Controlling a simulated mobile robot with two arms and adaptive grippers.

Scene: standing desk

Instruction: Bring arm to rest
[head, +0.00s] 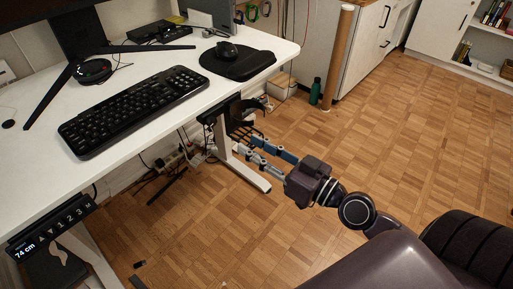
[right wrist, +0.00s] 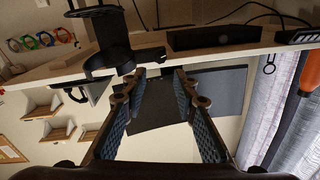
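My right arm comes in from the lower right in the head view. Its gripper (head: 245,146) is out over the floor, beside the desk's right edge and lower than the desktop. Its two fingers are apart with nothing between them; the right wrist view also shows this gap (right wrist: 160,76). The fingertips look close to a black holder (head: 246,114) under the desk edge; I cannot tell whether they touch it. My left gripper is not in view.
The white desk (head: 140,72) bears a keyboard (head: 133,108), a mouse (head: 227,51) on a black pad (head: 238,63) and a monitor stand. A control panel (head: 50,230) reads 74 cm. A green bottle (head: 315,91) stands by a brown post (head: 338,55). Open parquet (head: 420,140) lies right.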

